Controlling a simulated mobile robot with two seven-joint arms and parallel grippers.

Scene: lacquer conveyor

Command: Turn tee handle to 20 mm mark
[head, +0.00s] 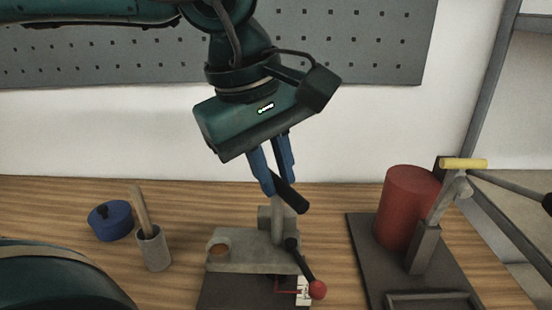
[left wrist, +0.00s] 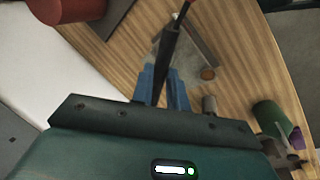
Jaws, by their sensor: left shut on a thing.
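The tee handle (head: 291,195) is a black bar on top of a grey post, slanting down to the right in the head view. My left gripper (head: 274,183), with blue fingers, is shut on this bar from above. In the left wrist view the bar (left wrist: 166,62) runs between the blue fingers (left wrist: 164,90). The post stands on a grey block fixture (head: 255,255). In front is a black lever with a red ball (head: 318,289). A small white scale (head: 303,291) with a red pointer is partly behind it; its marks are too small to read. My right gripper is not in view.
A red cylinder (head: 405,207) and a clamp with a yellow handle (head: 463,164) stand on a dark plate to the right. A pegboard (head: 370,45) is behind.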

